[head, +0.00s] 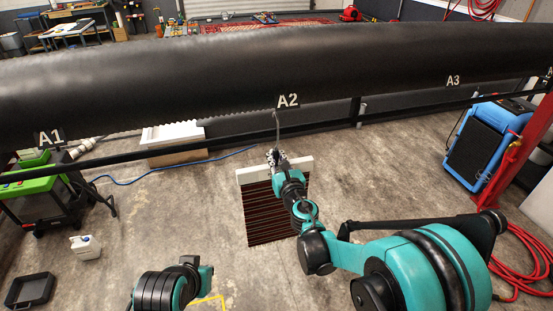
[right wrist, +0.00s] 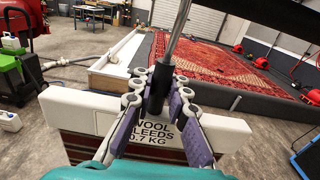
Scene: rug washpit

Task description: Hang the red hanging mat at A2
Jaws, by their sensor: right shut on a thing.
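The red hanging mat (head: 262,218) has dark red stripes and hangs below a white header bar (head: 247,174). In the right wrist view the bar (right wrist: 75,112) reads "WOOL", "LEEDS" and "0.7 KG". My right gripper (head: 276,156) is shut on the dark stem (right wrist: 160,88) above the bar. A grey metal hook (head: 277,122) rises from the stem to just under the A2 label (head: 288,101) on the thick black beam. I cannot tell whether the hook touches the beam; its top is out of the right wrist view. Part of my left arm shows, but its gripper does not.
The black beam (head: 190,75) spans the view with A1 (head: 50,138) at left and A3 (head: 453,81) at right. A thinner black rail (head: 220,154) runs below it. A blue machine (head: 485,142) stands right, a green one (head: 38,195) left. The concrete floor around the mat is clear.

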